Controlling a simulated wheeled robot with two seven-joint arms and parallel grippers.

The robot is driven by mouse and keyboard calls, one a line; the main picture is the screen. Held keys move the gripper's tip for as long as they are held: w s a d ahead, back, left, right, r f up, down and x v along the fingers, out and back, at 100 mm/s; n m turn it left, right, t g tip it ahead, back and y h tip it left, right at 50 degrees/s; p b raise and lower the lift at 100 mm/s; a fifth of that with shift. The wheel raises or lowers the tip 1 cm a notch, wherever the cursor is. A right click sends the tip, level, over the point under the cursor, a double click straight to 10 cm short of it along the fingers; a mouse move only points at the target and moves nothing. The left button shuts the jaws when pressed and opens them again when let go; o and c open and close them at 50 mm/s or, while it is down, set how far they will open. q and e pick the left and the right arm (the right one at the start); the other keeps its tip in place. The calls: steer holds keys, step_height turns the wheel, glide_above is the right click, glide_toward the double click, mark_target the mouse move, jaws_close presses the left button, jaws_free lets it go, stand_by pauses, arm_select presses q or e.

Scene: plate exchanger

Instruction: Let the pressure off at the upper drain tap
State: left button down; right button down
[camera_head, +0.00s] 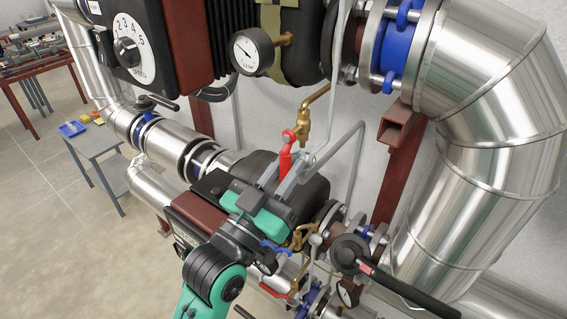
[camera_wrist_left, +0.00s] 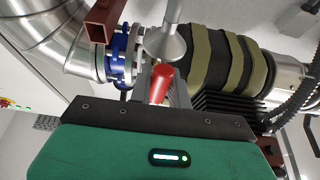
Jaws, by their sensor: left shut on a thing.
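The upper drain tap (camera_head: 304,121) is brass, with a bent spout pipe above it, and sits right of centre in the head view. Its red lever (camera_head: 286,158) hangs down beside the body; the red grip also shows in the left wrist view (camera_wrist_left: 161,82). My left gripper (camera_head: 286,172) reaches up from below, its grey fingers shut on the red lever, one on each side. In the left wrist view the gripper (camera_wrist_left: 162,98) has the red grip between its fingers, and the brass tap body cannot be made out. My right gripper is not in view.
A round gauge (camera_head: 253,52) hangs above left. A lower brass tap (camera_head: 301,236) and a blue lever (camera_head: 275,247) lie close to my left wrist. A black valve lever (camera_head: 405,290) juts out at lower right. A small table (camera_head: 98,140) stands at far left; open floor surrounds it.

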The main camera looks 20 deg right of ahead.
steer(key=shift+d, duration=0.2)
arm_select(q)
steer(key=c, duration=1.5)
jaws_free()
steer(key=shift+o, duration=1)
steer(key=shift+d, duration=0.1)
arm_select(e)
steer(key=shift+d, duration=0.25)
arm_select(q)
steer(key=b+v, duration=0.5)
steer(key=v, duration=0.9)
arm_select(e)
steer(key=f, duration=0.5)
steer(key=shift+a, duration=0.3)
arm_select(q)
steer(key=shift+d, duration=0.1)
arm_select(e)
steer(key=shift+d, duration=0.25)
